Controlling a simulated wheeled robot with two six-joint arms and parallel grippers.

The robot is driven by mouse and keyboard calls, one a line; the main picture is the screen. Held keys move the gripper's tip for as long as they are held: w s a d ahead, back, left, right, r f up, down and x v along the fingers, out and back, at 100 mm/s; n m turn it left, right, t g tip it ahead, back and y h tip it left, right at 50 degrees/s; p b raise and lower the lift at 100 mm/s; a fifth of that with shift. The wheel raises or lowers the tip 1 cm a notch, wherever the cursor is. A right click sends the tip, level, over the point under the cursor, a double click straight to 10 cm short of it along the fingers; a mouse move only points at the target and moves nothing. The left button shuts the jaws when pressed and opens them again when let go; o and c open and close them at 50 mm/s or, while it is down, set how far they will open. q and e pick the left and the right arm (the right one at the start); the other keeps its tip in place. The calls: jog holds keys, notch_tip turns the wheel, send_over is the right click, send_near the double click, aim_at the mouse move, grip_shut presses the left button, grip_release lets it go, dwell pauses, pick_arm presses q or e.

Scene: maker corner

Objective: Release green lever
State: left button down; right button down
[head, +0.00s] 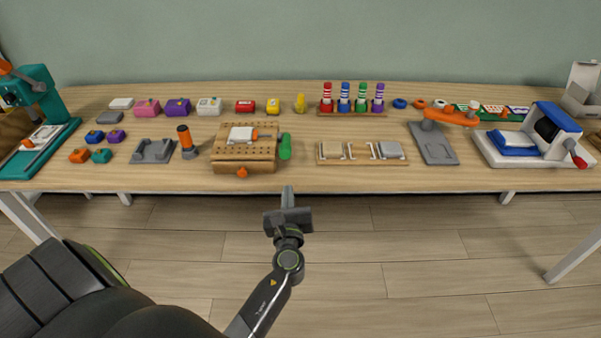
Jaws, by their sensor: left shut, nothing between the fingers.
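The green lever (285,147) stands upright at the right side of a wooden block fixture with holes (231,154) near the table's front edge. A light grey piece (242,134) lies on top of the fixture, with a small orange part beside it. An orange knob (242,172) is on the fixture's front. My left gripper (288,190) is shut and empty, just off the table's front edge, below the lever in the picture and apart from it. My right gripper is not in view.
The wooden table (310,181) holds a teal press (38,95) at the left and a blue and white machine (545,130) at the right. The floor in front is clear.

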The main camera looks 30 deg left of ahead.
aim_at(287, 174)
pick_arm(q)
jog(key=shift+a, duration=0.1)
jog(key=shift+w, duration=0.1)
jog(key=x, duration=0.8)
jog(key=shift+w+a+p, duration=0.2)
jog(key=shift+w+p, duration=0.15)
jog(key=shift+p, duration=0.05)
jog(key=shift+w+a, duration=0.3)
jog(key=shift+w, duration=0.1)
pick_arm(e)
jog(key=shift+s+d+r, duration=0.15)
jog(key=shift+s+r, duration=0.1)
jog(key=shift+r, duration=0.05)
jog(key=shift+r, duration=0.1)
